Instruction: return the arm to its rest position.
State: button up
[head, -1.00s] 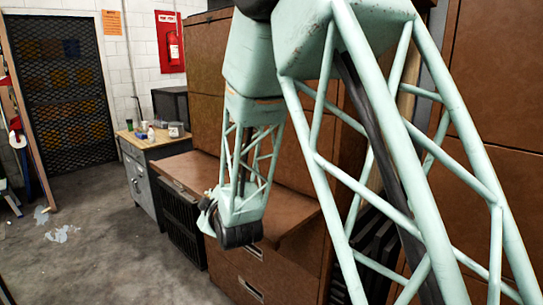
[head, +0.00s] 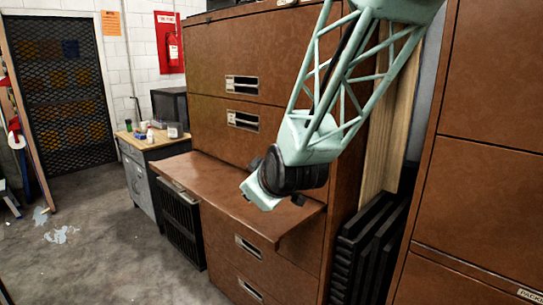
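My arm is pale green with a lattice frame and comes down from the top right of the head view. Its dark, rounded wrist end (head: 290,175) hangs in front of the brown cabinet (head: 222,55), above the cabinet's pulled-out shelf or drawer (head: 245,205). A pale green block sits at the lower left of the wrist. No gripper fingers can be made out, and nothing is seen held.
A grey workbench (head: 140,180) with small items stands at the left of the cabinet. Black racks (head: 365,245) and wooden boards (head: 395,110) fill the gap before another brown cabinet (head: 480,190). The floor (head: 110,250) at the left is mostly open.

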jog(key=s+d+r+m+g+h, duration=0.1)
jog(key=s+d+r+m+g, duration=0.15)
jog(key=s+d, duration=0.65)
jog(key=s+d+r+m+g+h, duration=0.1)
jog(key=s+d+r+m, duration=0.2)
jog(key=s+d, duration=0.65)
jog(key=s+d+m+g+h, duration=0.1)
jog(key=s+d, duration=0.3)
jog(key=s, duration=1)
jog(key=s+d+m+g, duration=0.2)
jog(key=s+d+m, duration=0.1)
jog(key=s, duration=1)
jog(key=shift+s+d+m+h, duration=0.35)
jog(key=shift+s+m+h, duration=0.05)
jog(key=shift+m, duration=0.25)
